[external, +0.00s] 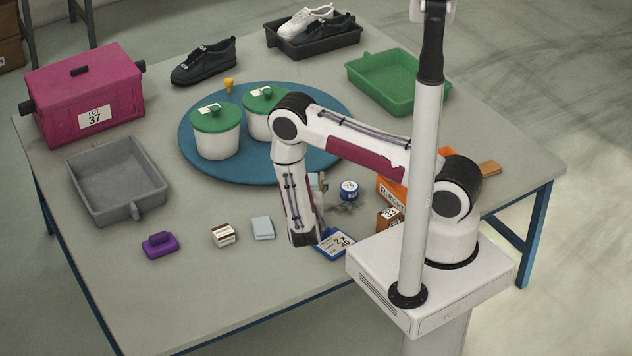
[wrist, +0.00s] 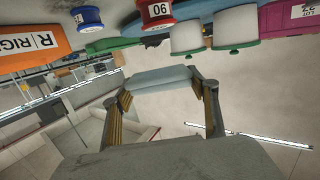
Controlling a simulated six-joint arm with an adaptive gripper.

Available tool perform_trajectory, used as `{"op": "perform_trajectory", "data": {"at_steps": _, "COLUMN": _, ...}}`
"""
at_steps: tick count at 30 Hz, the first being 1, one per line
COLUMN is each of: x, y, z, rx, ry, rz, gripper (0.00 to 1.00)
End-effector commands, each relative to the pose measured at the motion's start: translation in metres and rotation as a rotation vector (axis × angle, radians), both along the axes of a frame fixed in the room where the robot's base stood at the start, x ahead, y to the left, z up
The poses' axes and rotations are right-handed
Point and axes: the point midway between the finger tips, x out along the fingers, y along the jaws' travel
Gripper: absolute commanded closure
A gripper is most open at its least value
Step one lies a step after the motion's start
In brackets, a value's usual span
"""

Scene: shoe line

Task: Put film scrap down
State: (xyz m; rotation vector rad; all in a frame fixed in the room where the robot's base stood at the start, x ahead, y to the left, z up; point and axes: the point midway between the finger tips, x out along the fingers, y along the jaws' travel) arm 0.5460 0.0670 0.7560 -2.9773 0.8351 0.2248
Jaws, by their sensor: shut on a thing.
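My gripper (wrist: 160,91) is shut on a pale blue-grey piece, the film scrap (wrist: 161,77), in the wrist view. The piece is flat and soft-edged, and it spans the gap between the two tan-padded fingertips. The wrist view looks out nearly level, with the tabletop things upside down along its top edge, and the piece shows clear of them.
A pale block (external: 263,229), brown-and-white box (external: 223,235) and purple item (external: 160,244) lie near the front. A grey tray (external: 117,181) stands left, a green tray (external: 399,82) at back right. Lidded pots (external: 217,137) stand on a blue disc (external: 313,103).

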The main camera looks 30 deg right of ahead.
Motion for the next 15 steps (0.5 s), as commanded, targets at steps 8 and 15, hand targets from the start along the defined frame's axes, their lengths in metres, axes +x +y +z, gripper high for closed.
{"op": "perform_trajectory", "data": {"at_steps": 8, "x": 0.011, "y": -0.066, "z": 0.010, "rx": 0.000, "ry": -0.001, "rz": -0.125, "gripper": 0.56}}
{"op": "perform_trajectory", "data": {"at_steps": 15, "x": 0.015, "y": -0.123, "z": 0.019, "rx": 0.000, "ry": -0.001, "rz": -0.227, "gripper": 0.56}}
